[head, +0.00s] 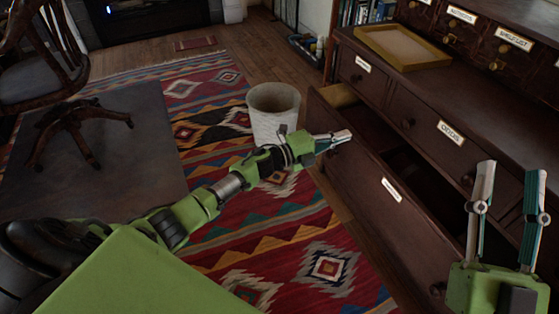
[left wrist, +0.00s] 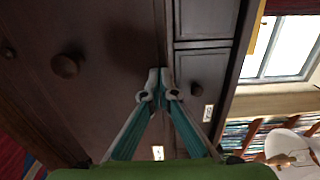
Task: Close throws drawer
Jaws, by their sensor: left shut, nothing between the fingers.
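A wide lower drawer (head: 372,205) of the dark wooden cabinet stands pulled out in the head view. Its white label (head: 391,189) is too small to read. Part of its hollow inside shows behind the front. My left gripper (head: 349,135) is shut and empty, at the drawer front's upper edge near its far end; I cannot tell if it touches. In the left wrist view its fingertips (left wrist: 161,72) meet in front of dark wood, with a round knob (left wrist: 67,65) to the left. My right gripper (head: 510,172) is open and empty over the cabinet side at the right.
Closed labelled drawers (head: 425,125) lie above and behind the open one. A yellow tray (head: 402,46) rests on the cabinet top. A pale waste bin (head: 272,112) stands on the patterned rug (head: 325,262), just beyond my left arm. A swivel chair (head: 68,125) is at the far left.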

